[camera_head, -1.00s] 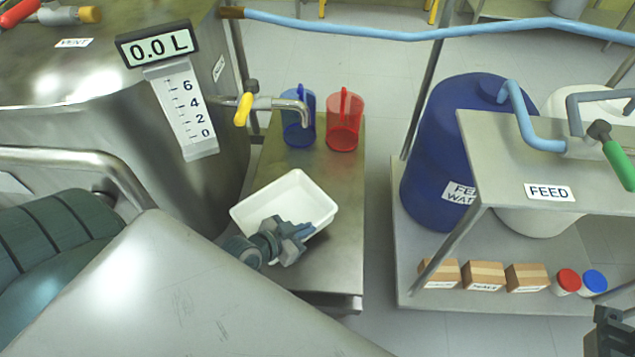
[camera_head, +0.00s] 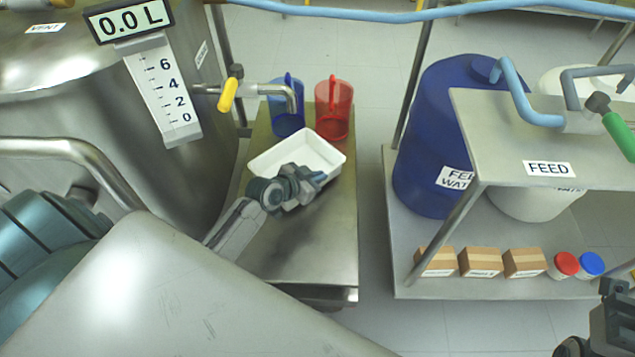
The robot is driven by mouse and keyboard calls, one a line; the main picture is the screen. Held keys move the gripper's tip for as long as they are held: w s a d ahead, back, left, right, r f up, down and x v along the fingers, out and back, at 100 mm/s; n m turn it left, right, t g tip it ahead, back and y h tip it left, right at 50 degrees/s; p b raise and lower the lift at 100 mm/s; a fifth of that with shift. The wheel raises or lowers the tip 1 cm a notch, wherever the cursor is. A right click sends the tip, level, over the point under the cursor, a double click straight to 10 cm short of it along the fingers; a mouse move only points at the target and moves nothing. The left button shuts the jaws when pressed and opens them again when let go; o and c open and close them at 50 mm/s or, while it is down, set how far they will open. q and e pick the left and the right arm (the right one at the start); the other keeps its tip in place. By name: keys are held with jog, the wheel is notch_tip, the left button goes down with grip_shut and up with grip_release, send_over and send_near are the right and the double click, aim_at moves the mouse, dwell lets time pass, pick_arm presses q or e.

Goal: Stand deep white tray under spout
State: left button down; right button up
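The deep white tray (camera_head: 325,148) sits on the steel side table (camera_head: 310,245), near its middle, open side up. The metal spout (camera_head: 291,97) with a yellow-handled valve (camera_head: 228,93) comes out of the steel reactor. The tray is nearer to me than the spout's outlet. My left gripper (camera_head: 312,184) is at the tray's near edge and overlaps its wall. Its fingers are partly hidden, so I cannot tell whether they grip the rim. My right gripper (camera_head: 612,300) is at the lower right edge, far from the tray, with its fingertips unclear.
The FEED stand (camera_head: 480,130), with a blue drum (camera_head: 430,150) and several small boxes below, is at the right.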

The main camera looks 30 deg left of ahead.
pick_arm(q)
jog(key=shift+f, duration=1)
jog(key=c, duration=2)
grip_release()
jog(key=o, duration=0.4)
jog(key=shift+c, duration=0.2)
